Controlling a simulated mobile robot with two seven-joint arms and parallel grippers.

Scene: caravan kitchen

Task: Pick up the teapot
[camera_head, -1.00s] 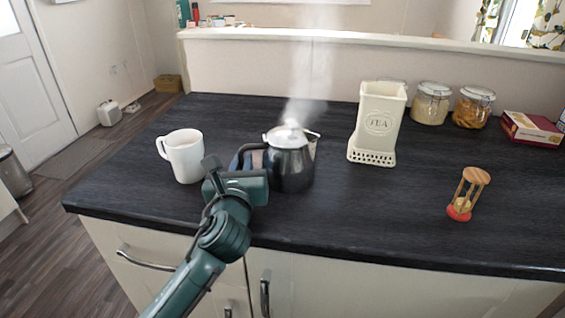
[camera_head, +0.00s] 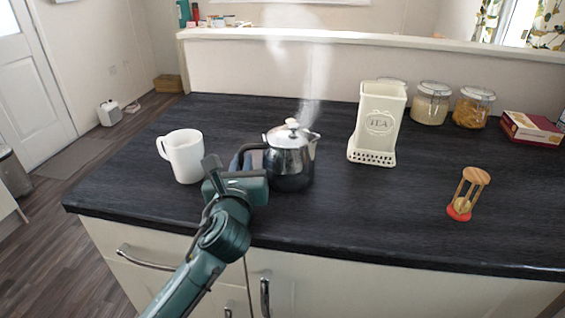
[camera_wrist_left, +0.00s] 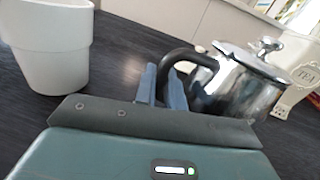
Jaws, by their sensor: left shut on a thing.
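The teapot (camera_head: 289,162) is shiny metal with a knobbed lid and a dark handle on its left side. It stands upright on the dark worktop, with steam rising from near its spout at the right. My left gripper (camera_head: 240,160) is at the handle, just left of the pot body. In the left wrist view the teapot (camera_wrist_left: 243,85) is at the right, and the fingers of my left gripper (camera_wrist_left: 162,88) are closed on the dark handle. My right gripper does not show in any view.
A white mug (camera_head: 184,157) stands close on the left of my left gripper. A cream tea canister (camera_head: 378,125) is right of the teapot. Glass jars (camera_head: 430,104), a red box (camera_head: 531,129) and an hourglass (camera_head: 467,194) are farther right. The worktop between canister and hourglass is clear.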

